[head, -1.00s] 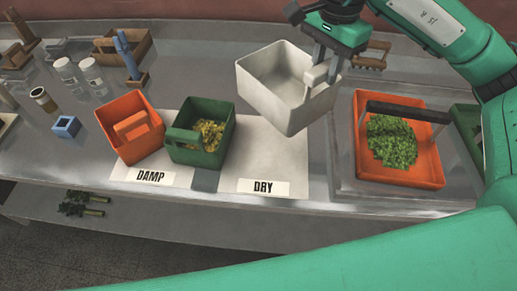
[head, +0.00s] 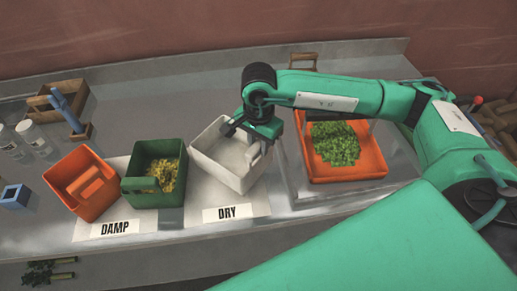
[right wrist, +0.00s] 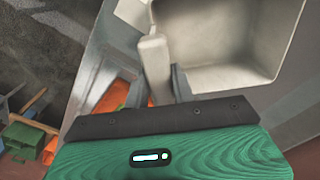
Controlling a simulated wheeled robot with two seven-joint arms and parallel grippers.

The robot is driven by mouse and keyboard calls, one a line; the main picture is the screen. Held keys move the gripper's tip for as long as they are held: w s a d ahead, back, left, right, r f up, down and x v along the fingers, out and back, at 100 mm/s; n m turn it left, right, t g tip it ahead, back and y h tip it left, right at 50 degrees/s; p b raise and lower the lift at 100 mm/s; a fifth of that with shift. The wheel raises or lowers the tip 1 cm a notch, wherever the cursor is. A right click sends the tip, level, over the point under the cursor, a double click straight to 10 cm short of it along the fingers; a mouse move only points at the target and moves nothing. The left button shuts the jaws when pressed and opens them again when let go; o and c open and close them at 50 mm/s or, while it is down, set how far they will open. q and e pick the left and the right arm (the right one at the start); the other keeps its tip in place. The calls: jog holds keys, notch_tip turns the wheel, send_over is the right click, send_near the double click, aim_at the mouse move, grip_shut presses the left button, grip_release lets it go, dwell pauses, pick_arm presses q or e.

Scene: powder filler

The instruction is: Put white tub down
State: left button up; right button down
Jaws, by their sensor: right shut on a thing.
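The white tub (head: 217,168) is over the right part of the pale mat, just behind the "DRY" label (head: 230,213). It looks empty and close to level. I cannot tell whether its base touches the mat. My right gripper (head: 260,142) is shut on the tub's handle at its right side. In the right wrist view the fingers (right wrist: 162,84) pinch the handle (right wrist: 154,60), and the empty inside of the tub (right wrist: 240,45) shows beside it. The tub's base is hidden there. My left gripper is not in view.
A green tub (head: 140,192) with yellow bits stands just left of the white tub, and an orange tub (head: 62,175) left of that, near the "DAMP" label (head: 115,229). At right, an orange tray (head: 350,178) holds green leaves. The counter behind is mostly clear.

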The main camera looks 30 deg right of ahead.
aim_at(259, 159)
notch_tip(259, 159, down, 4)
jog(key=shift+r+p, duration=0.25)
jog(key=shift+p, duration=0.35)
jog(key=shift+f, duration=0.2)
jog(key=shift+f+b, duration=0.2)
jog(key=shift+b, duration=0.1)
jog(key=c, duration=1.2)
grip_release()
jog(key=shift+o, duration=0.2)
jog(key=shift+r, duration=0.15)
notch_tip(259, 159, up, 11)
jog(key=b, duration=0.4)
jog(key=shift+r+b, duration=0.35)
jog(key=shift+r, duration=0.2)
